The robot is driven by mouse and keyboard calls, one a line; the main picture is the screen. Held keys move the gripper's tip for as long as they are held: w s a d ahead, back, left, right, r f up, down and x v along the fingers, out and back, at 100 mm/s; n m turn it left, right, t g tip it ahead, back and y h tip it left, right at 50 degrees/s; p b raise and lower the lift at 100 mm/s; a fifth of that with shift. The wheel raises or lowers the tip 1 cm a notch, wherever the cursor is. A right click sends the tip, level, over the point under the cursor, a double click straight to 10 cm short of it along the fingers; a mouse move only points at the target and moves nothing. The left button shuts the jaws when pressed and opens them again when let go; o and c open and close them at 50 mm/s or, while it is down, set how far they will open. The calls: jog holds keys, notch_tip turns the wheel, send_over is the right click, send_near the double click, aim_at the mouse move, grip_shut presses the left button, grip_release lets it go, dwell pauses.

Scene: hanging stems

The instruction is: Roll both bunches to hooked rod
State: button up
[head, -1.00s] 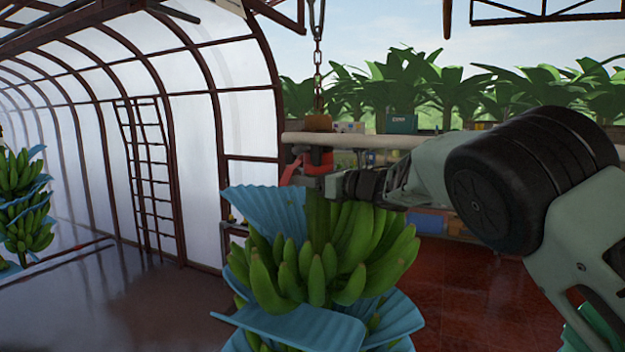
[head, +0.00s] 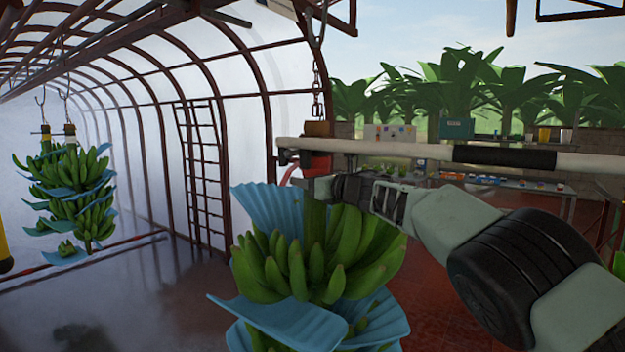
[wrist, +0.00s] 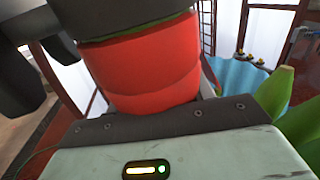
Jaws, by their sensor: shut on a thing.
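A green banana bunch with blue sheets between its hands (head: 315,260) hangs upright in the middle of the head view, below a chain (head: 318,95). My gripper (head: 305,185) is shut on the red band (head: 318,165) around the top of this bunch's stem. The red band (wrist: 140,70) fills the middle of the wrist view. At the far left, two bunches (head: 68,195) hang close together from hooks, partly overlapping. A white rod (head: 400,148) with a black sleeve runs across the right side; its dark left end is beside the chain, and whether it is hooked on cannot be told.
A shelf with boxes and cups (head: 500,180) stands behind on the right. A ladder (head: 205,170) leans at the clear arched wall on the left. The floor between the near bunch and the left bunches looks free. A yellow post (head: 4,240) shows at the left edge.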

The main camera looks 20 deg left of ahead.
jog(key=o, duration=0.9)
jog(key=shift+d+f, duration=0.2)
jog(key=o, duration=0.4)
jog(key=shift+d, duration=0.1)
jog(key=shift+o, duration=0.2)
jog(key=shift+s+r, duration=0.1)
jog(key=shift+r, duration=0.05)
jog(key=shift+s+d+b, duration=0.25)
jog(key=shift+d+b, duration=0.25)
jog(key=shift+b, duration=0.35)
jog(key=b, duration=1)
send_over(364, 224)
jog(key=shift+s+f, duration=0.15)
jog(key=shift+f, duration=0.05)
jog(key=shift+s+d+r, duration=0.1)
jog(key=shift+s+d, duration=0.15)
jog(key=shift+d, duration=0.15)
